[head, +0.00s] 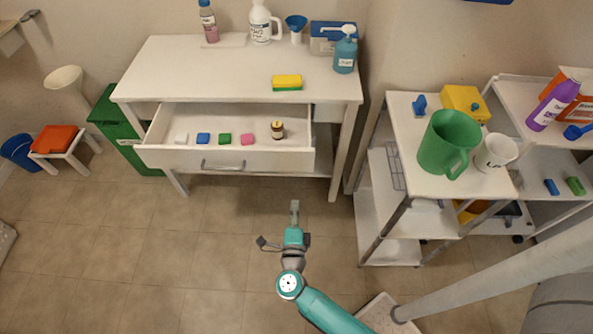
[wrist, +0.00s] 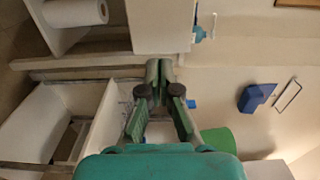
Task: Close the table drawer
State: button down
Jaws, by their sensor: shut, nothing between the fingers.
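The white table (head: 180,60) stands against the back wall. Its drawer (head: 225,158) is pulled well out toward me, with a grey bar handle (head: 222,166) on its front. I cannot make out the drawer handle there.
A white trolley (head: 405,190) with a green pitcher (head: 447,143) stands right of the table. A green bin (head: 125,130) is on the left. A sponge (head: 287,82) and bottles stand on the tabletop. The tiled floor in front of the drawer is clear.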

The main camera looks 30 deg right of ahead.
aim_at(297, 163)
jog(key=x, duration=1.4)
jog(key=shift+w, duration=0.1)
